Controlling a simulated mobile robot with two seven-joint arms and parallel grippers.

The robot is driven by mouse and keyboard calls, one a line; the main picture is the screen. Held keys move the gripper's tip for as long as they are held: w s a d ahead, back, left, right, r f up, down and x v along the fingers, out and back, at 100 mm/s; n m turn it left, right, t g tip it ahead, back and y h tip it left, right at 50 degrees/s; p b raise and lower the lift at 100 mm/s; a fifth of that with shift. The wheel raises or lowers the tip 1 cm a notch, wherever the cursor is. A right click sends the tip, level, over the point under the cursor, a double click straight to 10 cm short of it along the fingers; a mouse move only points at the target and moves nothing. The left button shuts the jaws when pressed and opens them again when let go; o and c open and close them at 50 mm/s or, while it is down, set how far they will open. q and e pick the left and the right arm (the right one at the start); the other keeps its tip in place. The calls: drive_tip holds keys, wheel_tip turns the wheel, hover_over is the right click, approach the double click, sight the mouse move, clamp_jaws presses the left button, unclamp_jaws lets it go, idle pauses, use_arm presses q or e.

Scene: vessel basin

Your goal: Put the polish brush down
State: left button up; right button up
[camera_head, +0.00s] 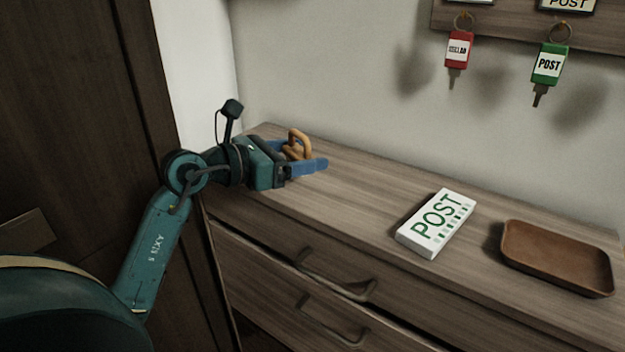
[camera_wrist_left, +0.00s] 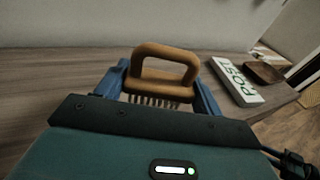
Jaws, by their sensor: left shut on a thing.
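The polish brush (camera_head: 299,143) has a tan looped handle and sits between the blue fingers of my left gripper (camera_head: 308,160), over the far left end of the dresser top (camera_head: 375,182). In the left wrist view the brush (camera_wrist_left: 163,72) is upright, handle up and bristles down. The fingers of my left gripper (camera_wrist_left: 160,92) are shut on its two sides. Whether the bristles touch the wood is hidden by the gripper body. My right gripper is not in view.
A white POST box (camera_head: 437,222) lies on the dresser top, with a brown tray (camera_head: 556,257) to its right. A red-tagged key (camera_head: 458,50) and a green-tagged key (camera_head: 549,65) hang on the wall. The wood between brush and box is clear.

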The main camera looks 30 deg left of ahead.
sight(300, 190)
use_arm(q)
drive_tip(key=shift+f, duration=0.45)
wheel_tip(300, 190, down, 3)
drive_tip(key=shift+f+b, duration=0.1)
drive_tip(key=shift+b, duration=0.2)
drive_tip(key=shift+f, duration=0.15)
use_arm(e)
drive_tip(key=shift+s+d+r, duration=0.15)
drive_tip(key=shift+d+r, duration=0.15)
use_arm(q)
drive_tip(key=shift+f, duration=0.2)
drive_tip(key=o, duration=0.9)
drive_tip(key=shift+o, duration=0.2)
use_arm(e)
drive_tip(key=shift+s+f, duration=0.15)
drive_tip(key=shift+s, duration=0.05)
